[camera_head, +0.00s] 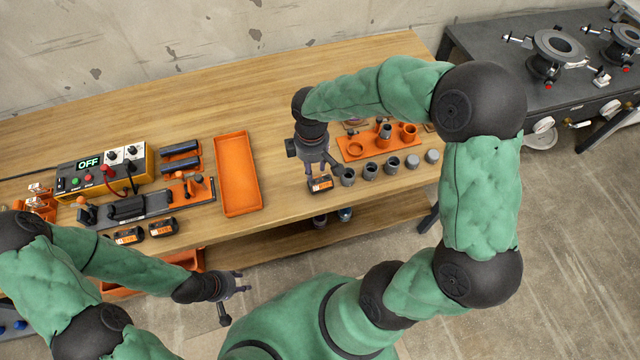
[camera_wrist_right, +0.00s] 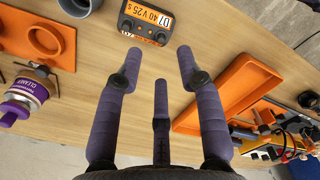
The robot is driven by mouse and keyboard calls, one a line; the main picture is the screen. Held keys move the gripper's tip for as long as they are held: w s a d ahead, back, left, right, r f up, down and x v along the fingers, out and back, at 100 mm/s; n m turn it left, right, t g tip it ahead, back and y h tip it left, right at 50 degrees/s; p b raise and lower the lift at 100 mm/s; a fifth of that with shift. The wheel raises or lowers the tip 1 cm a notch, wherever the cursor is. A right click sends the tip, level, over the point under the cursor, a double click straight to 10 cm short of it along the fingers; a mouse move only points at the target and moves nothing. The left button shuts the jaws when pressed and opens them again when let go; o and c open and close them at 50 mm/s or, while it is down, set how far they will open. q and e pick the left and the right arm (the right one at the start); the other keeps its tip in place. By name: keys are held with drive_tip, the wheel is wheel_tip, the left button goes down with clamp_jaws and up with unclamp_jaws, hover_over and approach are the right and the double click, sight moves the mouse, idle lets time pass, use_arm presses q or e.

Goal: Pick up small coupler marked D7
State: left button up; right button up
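The small coupler marked D7 (camera_wrist_right: 146,22) is a dark block with an orange label, lying on the wooden table near its front edge. It also shows in the head view (camera_head: 320,184), just below my right gripper (camera_head: 316,170). In the right wrist view the three purple fingers of my right gripper (camera_wrist_right: 160,60) are spread and empty, with the coupler beyond the fingertips and apart from them. My left gripper (camera_head: 236,294) is in front of the table, with its fingers spread and nothing between them.
An orange tray (camera_head: 237,174) lies left of the coupler. Several grey cups (camera_head: 369,171) stand in a row to its right, before an orange holder (camera_head: 352,150). Two similar dark blocks with orange labels (camera_head: 163,228) lie further left. A purple-labelled can (camera_wrist_right: 24,100) shows in the wrist view.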

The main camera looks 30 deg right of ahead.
sight(321, 183)
wheel_tip(321, 183, down, 5)
drive_tip(key=shift+s+a+f+b, duration=0.1)
drive_tip(key=shift+f+b, duration=0.05)
drive_tip(key=shift+b, duration=1)
clamp_jaws()
